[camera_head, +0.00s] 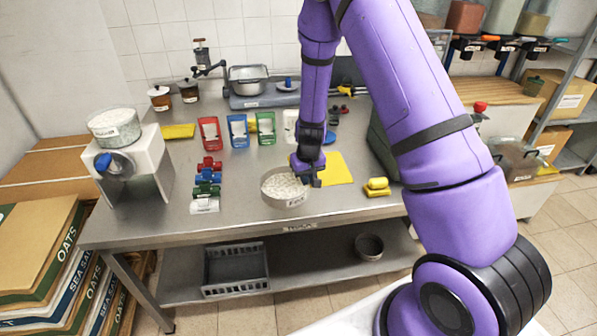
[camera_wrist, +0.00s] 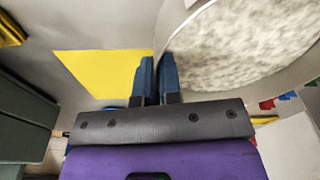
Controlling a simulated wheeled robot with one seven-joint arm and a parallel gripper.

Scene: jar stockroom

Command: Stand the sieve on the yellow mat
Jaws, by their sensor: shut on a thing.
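The sieve (camera_head: 286,199) is a round grey metal vessel with pale, speckled contents, near the front of the steel table. It shows large at the right of the wrist view (camera_wrist: 198,28). My gripper (camera_head: 304,180) is shut on its rim; in the wrist view my blue fingertips (camera_wrist: 155,72) pinch the wall. The sieve looks upright; I cannot tell whether it touches the table. The yellow mat (camera_head: 337,170) lies flat just right of the sieve and behind it, partly hidden by my gripper. In the wrist view the mat (camera_wrist: 100,75) is left of the fingers and bare.
Yellow blocks (camera_head: 377,187) lie right of the mat, beside a dark green box (camera_head: 381,140). Several coloured clips (camera_head: 207,178) lie left of the sieve. Red, blue and green holders (camera_head: 238,131) stand behind. A scale with a bowl (camera_head: 128,158) stands at the left end.

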